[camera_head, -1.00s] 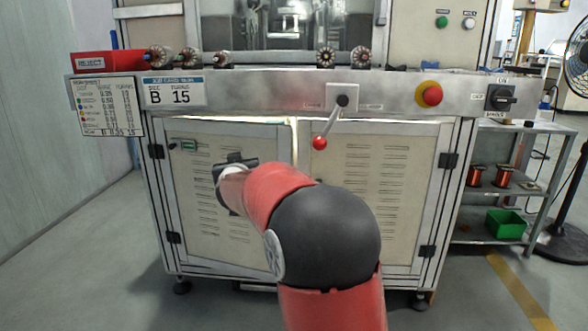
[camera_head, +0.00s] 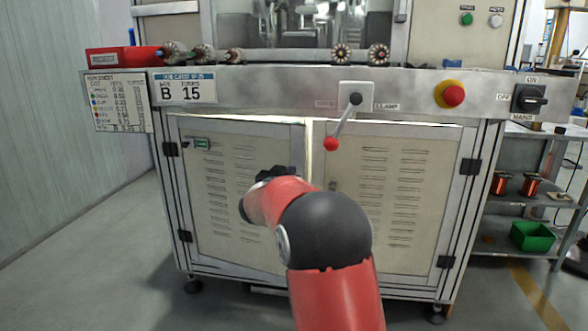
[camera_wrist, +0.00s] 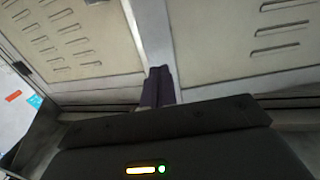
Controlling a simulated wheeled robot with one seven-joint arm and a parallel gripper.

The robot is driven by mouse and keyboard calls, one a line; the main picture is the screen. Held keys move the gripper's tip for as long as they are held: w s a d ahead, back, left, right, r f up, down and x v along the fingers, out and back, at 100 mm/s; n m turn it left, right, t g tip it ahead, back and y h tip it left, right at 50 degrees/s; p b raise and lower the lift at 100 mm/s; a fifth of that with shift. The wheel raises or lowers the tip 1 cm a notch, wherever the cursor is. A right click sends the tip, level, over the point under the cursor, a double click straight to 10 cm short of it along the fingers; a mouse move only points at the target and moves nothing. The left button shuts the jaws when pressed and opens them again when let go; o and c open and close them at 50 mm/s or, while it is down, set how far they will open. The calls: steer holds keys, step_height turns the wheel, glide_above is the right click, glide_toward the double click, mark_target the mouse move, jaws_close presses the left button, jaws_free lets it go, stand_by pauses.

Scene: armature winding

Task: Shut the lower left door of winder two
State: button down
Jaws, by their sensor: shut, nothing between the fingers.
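The lower left door (camera_head: 228,232) is a cream panel with louvre slots in a grey frame, hinged on its left side. It stands close to the cabinet front, with a narrow pale strip between it and the lower right door (camera_head: 400,200). I cannot tell whether it is fully flush. My gripper (camera_wrist: 159,72) is shut and empty, its dark fingers pointing at the pale strip between the two doors in the wrist view. Contact is unclear. In the head view my red and black arm hides most of the gripper and the left door's lower right part.
A clamp lever with a red knob (camera_head: 331,144) hangs above the doors. A red emergency button (camera_head: 453,95) and a mains switch (camera_head: 528,98) are on the front rail. A shelf with a green bin (camera_head: 532,237) stands at right. The floor at left is clear.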

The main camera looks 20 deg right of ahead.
mark_target(297, 164)
steer(key=shift+x, duration=1.95)
